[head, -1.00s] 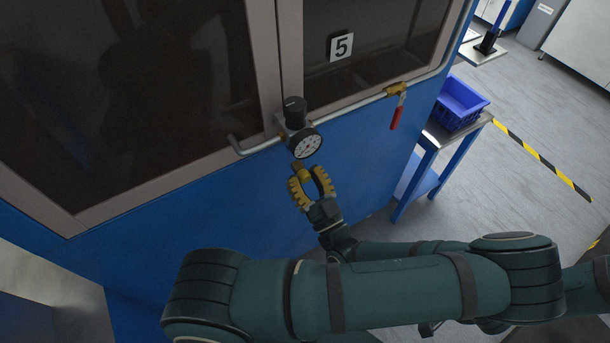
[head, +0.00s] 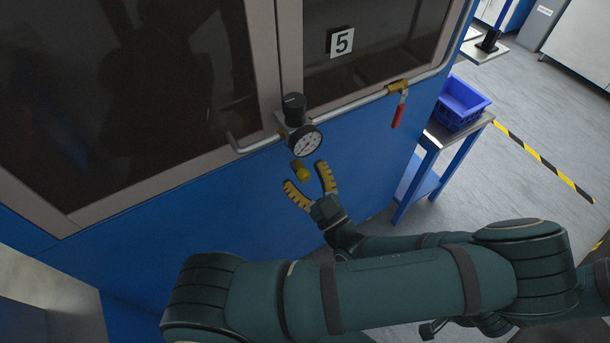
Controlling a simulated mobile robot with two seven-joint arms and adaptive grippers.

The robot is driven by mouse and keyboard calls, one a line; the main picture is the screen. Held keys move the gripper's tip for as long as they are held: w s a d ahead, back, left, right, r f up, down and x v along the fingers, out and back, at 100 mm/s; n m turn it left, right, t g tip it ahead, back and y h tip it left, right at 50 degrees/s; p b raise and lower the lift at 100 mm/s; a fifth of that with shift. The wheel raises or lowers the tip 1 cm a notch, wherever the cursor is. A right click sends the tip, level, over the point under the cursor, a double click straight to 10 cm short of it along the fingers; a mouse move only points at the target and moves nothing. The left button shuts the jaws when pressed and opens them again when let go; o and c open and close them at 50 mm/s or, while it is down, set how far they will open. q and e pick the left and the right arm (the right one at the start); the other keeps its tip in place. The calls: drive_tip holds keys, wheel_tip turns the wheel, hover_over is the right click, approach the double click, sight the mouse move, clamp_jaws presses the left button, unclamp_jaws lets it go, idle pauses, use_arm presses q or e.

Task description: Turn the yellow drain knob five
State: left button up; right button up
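The yellow drain knob (head: 301,171) hangs below the black-capped regulator (head: 294,108) and its round gauge (head: 305,141), on the front of the blue cabinet marked 5. The knob's turn angle cannot be read. My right gripper is not in view.
A metal pipe (head: 355,102) runs from the regulator to a brass valve with a red handle (head: 398,115). A "5" sign (head: 341,42) is on the dark window. A blue crate (head: 460,103) stands on a side table at right.

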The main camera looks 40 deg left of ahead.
use_arm(q)
drive_tip(key=shift+d, duration=0.1)
drive_tip(key=v, duration=1.2)
